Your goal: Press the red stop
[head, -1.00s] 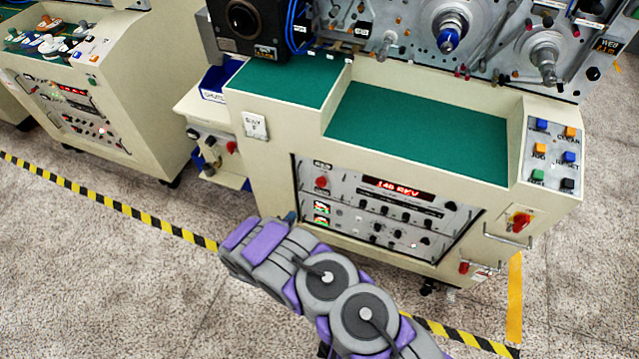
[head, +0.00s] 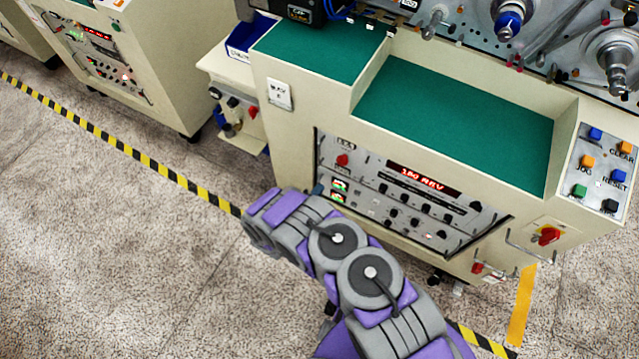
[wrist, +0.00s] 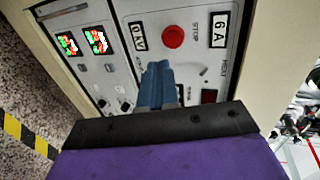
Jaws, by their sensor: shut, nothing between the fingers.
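The red stop (wrist: 173,37) is a round red button on the grey control panel (wrist: 190,20), next to the word STOP in the wrist view. In the head view the red stop (head: 342,160) shows at the panel's upper left, left of the red lit display. My gripper (wrist: 157,72) is shut and empty, its blue fingers pointing at the panel just below the button in the wrist view. A gap shows between the fingertips and the button in the picture; I cannot tell the depth. In the head view my gripper (head: 318,189) is mostly hidden by my arm.
The panel also carries a red lit display (head: 424,179), small lit screens (wrist: 96,40) and several black knobs. A red rotary switch (head: 549,236) and metal handles stand at the machine's right. Yellow-black floor tape (head: 120,150) runs in front; open floor lies left.

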